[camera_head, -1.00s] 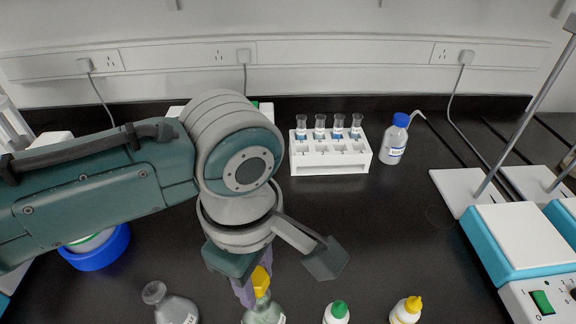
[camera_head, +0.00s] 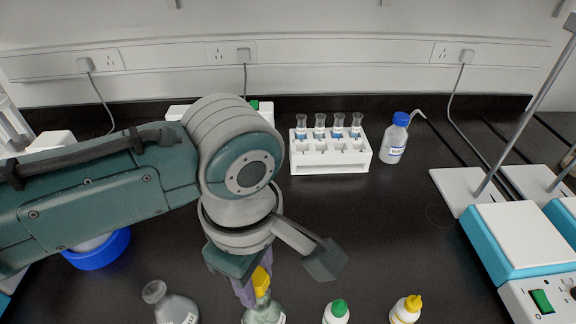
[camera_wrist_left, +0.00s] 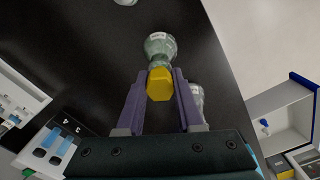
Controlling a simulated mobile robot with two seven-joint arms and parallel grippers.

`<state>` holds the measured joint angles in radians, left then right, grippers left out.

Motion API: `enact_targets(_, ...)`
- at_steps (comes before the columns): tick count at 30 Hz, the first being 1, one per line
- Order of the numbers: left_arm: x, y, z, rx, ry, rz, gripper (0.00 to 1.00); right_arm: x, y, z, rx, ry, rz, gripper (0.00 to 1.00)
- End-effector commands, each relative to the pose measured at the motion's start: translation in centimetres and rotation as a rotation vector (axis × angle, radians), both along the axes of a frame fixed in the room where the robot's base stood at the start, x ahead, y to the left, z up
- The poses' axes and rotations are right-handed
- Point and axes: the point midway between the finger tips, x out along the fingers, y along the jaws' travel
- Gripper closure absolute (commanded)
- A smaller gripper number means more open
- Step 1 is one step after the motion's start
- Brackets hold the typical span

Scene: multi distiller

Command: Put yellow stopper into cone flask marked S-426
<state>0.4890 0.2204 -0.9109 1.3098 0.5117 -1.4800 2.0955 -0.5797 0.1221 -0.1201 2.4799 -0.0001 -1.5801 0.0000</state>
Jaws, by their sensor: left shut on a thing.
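My left gripper (camera_head: 256,287) points down with its purple fingers shut on the yellow stopper (camera_head: 262,278). In the left wrist view, the stopper (camera_wrist_left: 160,86) sits between the two fingers. It is right at the mouth of a clear cone flask (camera_head: 263,314), which also shows in the wrist view (camera_wrist_left: 158,46). I cannot tell how deep the stopper sits in the neck. A second cone flask (camera_head: 172,308) stands to the left. The flask labels are too small to read, so I cannot tell which is S-426. My right gripper is out of view.
A green-capped bottle (camera_head: 338,313) and a yellow-capped bottle (camera_head: 406,310) stand right of the flask. A white tube rack (camera_head: 330,164) and a blue-capped wash bottle (camera_head: 394,140) stand behind. A stirrer hotplate (camera_head: 520,240) is at right. The middle bench is clear.

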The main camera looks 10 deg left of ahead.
Motion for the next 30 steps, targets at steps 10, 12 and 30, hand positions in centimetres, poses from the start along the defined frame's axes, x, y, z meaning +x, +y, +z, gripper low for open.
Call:
enact_targets(10,0.0,0.0,-0.7,0.0,0.0,0.0,0.64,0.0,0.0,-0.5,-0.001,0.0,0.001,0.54)
enact_targets(12,0.0,0.0,-0.7,0.0,0.0,0.0,0.56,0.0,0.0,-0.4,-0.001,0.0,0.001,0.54)
enact_targets(30,0.0,0.0,0.4,-0.001,-0.001,-0.001,0.3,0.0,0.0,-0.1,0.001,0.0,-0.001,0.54)
